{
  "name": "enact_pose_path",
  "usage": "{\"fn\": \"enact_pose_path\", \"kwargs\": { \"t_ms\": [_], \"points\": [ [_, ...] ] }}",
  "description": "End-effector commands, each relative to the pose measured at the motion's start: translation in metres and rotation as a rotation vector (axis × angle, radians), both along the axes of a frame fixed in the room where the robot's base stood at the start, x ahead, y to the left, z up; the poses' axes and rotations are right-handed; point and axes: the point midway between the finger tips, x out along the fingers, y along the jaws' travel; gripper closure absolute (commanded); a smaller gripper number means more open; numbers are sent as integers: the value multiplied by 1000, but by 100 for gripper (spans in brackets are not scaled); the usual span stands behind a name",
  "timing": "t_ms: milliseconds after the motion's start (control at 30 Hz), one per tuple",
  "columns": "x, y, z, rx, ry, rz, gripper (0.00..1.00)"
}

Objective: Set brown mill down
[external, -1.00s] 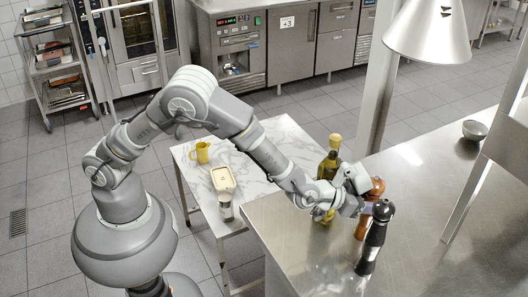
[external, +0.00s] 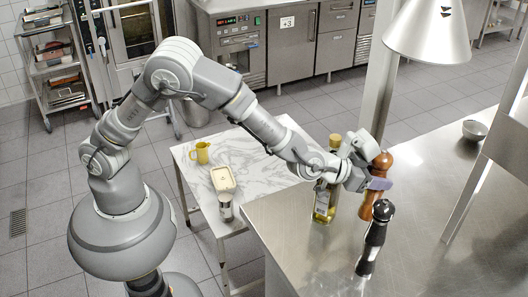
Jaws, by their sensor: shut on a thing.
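The brown mill (external: 369,205) is upright above the steel counter (external: 300,255), with its round wooden head (external: 382,159) showing over my gripper. My gripper (external: 377,183) is shut around the mill's upper body, coming in from the left. The mill's base appears raised off the counter, just behind and left of the black mill (external: 374,240). The black mill stands on the counter in front; whether the two touch cannot be told.
An oil bottle (external: 322,205) stands close left of the brown mill, partly behind my wrist. A heat lamp (external: 428,35) hangs above the counter by a steel post (external: 378,85). A small bowl (external: 474,130) sits far right. The counter's middle and right are clear.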

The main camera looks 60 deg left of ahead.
Motion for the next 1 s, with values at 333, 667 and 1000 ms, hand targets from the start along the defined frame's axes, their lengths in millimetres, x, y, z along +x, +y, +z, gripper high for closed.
{"fn": "enact_pose_path", "kwargs": {
  "t_ms": [333, 667, 1000],
  "points": [
    [0, -1, 24, -3, -7, 0, 100],
    [0, -1, 101, -3, -4, -1, 100],
    [17, 32, 121, -4, -5, 70, 100]
  ]
}}
